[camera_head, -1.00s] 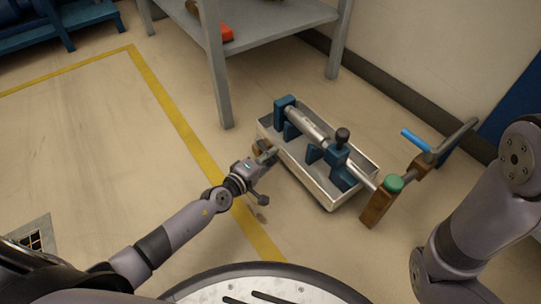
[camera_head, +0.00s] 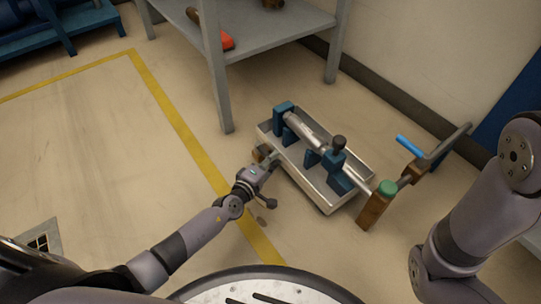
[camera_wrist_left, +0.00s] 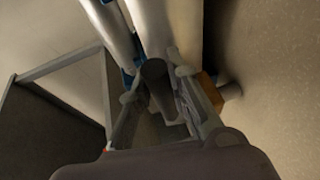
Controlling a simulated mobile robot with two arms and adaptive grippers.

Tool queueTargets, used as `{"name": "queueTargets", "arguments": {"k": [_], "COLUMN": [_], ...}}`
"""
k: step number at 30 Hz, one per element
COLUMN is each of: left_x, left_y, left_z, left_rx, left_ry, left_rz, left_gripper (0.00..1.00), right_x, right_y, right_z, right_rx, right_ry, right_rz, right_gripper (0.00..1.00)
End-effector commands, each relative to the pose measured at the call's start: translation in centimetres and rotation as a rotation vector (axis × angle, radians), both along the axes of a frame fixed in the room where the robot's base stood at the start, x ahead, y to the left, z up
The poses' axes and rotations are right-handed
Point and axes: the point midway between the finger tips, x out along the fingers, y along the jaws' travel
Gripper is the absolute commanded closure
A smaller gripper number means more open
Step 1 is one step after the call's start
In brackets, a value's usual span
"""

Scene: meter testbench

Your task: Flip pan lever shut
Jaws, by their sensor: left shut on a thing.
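The pan (camera_head: 322,200) is a pale metal tray on the floor with a meter tube (camera_head: 304,131) on blue stands over it. My left gripper (camera_head: 273,161) is at the pan's near left side, by a small brown fitting (camera_head: 259,154). In the left wrist view my left gripper (camera_wrist_left: 160,98) is shut on a dark rounded piece (camera_wrist_left: 155,73), which looks like the pan lever. The brown fitting shows just right of the fingers (camera_wrist_left: 209,87). The fingers hide much of the lever, so its angle is unclear. My right arm shows at the right, without its gripper.
A grey shelf (camera_head: 270,38) is behind.

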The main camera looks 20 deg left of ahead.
Motion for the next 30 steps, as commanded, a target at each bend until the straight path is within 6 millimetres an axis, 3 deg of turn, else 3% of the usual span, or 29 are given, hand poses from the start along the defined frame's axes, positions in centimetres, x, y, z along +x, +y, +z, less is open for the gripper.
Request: {"name": "queueTargets", "arguments": {"k": [11, 12, 21, 30], "left_x": [0.13, 0.13, 0.09, -0.02], "left_y": [0.04, 0.04, -0.04, -0.06], "left_z": [0.01, 0.01, 0.01, 0.02], "left_rx": [0.004, 0.004, 0.003, 0.002], "left_ry": [-0.004, -0.004, -0.002, -0.002], "left_rz": [0.02, 0.02, 0.019, 0.018], "left_gripper": [1.0, 0.82, 0.62, 0.62], "right_x": [-0.01, -0.01, 0.0, 0.13], "right_y": [0.0, 0.0, 0.01, -0.05], "right_z": [0.48, 0.48, 0.48, 0.48], "right_rx": [0.0, 0.0, 0.0, 0.003], "right_ry": [0.0, 0.0, 0.0, 0.005], "right_rz": [0.0, 0.0, 0.0, 0.003], "right_gripper": [0.74, 0.74, 0.74, 0.74]}}
